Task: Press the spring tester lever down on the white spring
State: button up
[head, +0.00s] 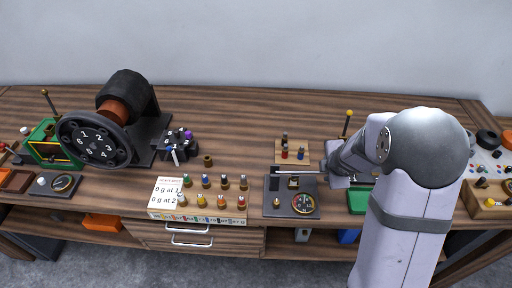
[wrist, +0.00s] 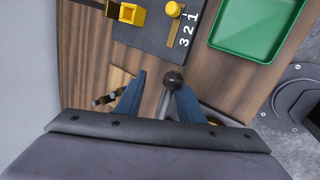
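The spring tester (head: 279,208) is a dark base with a round dial, standing near the front edge right of centre in the head view. Its lever (head: 296,172) is a thin bar running level to the right. In the wrist view the lever's dark ball knob (wrist: 173,79) sits at the tips of my gripper's blue fingers (wrist: 161,88). The fingers are open either side of it, with a gap at the left finger. The head view hides the gripper behind my arm. I cannot make out a white spring under the lever.
A rack (head: 197,217) of small colour-capped pieces and a written card stands left of the tester. A wooden block (head: 291,146) with small pegs lies behind it. A green tray (head: 358,201) and a dark numbered plate (wrist: 150,32) lie right of it.

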jog(key=a+r+n+t+h+p, duration=0.1)
jog(key=a+r+n+h+p, duration=0.15)
jog(key=a+r+h, duration=0.35)
jog(key=a+r+n+h+p, duration=0.1)
jog(key=r+h+p, duration=0.2)
jog(key=r, duration=0.5)
jog(key=s+a+n+t+h+b, duration=0.1)
jog(key=s+a+h+b, duration=0.1)
jog(key=a, duration=0.6)
jog(key=s+a+r+n+h+b, duration=0.1)
jog(key=s+a+n+h+b, duration=0.1)
jog(key=a, duration=0.5)
jog(key=shift+s+a+r+t+h+b, duration=0.3)
jog(key=shift+s+a+t+h+b, duration=0.1)
jog(key=shift+s+h+b, duration=0.3)
jog(key=shift+d, duration=0.1)
